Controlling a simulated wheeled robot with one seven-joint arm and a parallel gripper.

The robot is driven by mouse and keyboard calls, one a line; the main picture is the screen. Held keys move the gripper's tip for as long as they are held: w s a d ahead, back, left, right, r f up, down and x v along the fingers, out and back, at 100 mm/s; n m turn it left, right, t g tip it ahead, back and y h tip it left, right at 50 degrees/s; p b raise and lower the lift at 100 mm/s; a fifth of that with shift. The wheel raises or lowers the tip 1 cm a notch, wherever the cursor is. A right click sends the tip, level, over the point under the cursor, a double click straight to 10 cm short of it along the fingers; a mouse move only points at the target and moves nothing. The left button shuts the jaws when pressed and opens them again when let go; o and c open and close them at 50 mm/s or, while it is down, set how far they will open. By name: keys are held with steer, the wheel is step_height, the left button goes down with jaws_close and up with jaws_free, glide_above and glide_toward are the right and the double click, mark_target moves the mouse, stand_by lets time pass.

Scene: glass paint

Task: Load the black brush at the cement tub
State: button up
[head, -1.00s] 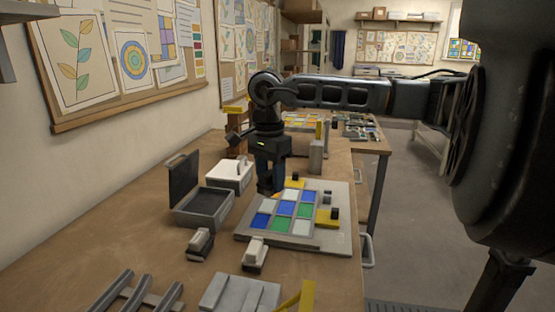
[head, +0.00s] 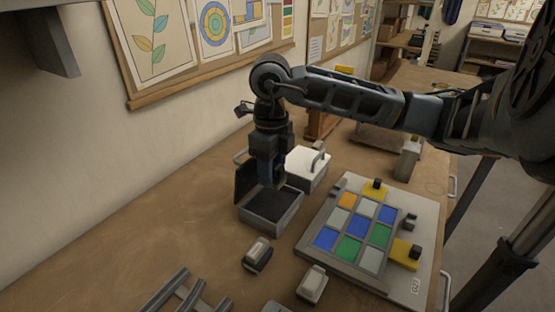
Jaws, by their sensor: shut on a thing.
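My gripper (head: 271,181) points straight down at the open cement tub. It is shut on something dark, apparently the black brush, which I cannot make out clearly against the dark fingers. The open tub (head: 268,224) is a grey box with a dark filling and a dark lid raised on its left. The gripper's lower end overlaps the tub's inside; I cannot tell whether the brush tip touches the filling.
A white-lidded box (head: 304,170) stands just behind the tub. A glass panel (head: 352,233) with coloured squares lies in a tray at the right.

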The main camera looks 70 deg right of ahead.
mark_target(272, 204)
steer(key=shift+w+f, duration=0.1)
steer(key=shift+f, duration=2.85)
steer(key=shift+f+b, duration=0.65)
steer(key=shift+b, duration=0.2)
stand_by(1.3)
steer(key=shift+r+p, duration=0.9)
steer(key=shift+r, duration=2.7)
